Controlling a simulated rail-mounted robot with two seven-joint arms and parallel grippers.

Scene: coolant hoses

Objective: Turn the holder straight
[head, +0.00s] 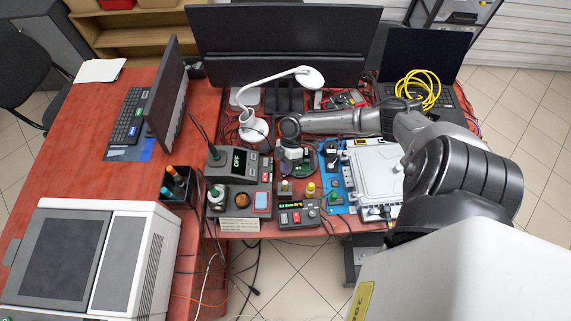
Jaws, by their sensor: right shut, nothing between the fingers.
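My right arm comes in from the right, and my right gripper (291,160) points down over the middle of the red bench. It is shut, with nothing seen between its fingers. A small dark-based stand with a green board (308,163) is right at the gripper, partly hidden by it. This may be the holder, but I cannot tell for sure. Its turn and any contact with the fingers are too small to make out. My left gripper is not in view.
A station reading "OFF" (238,160) stands left of the gripper, with a smaller control box (298,216) in front. A silver case (378,178) lies to the right. A white lamp (252,128) and monitor (280,45) stand behind. Cables hang at the front edge.

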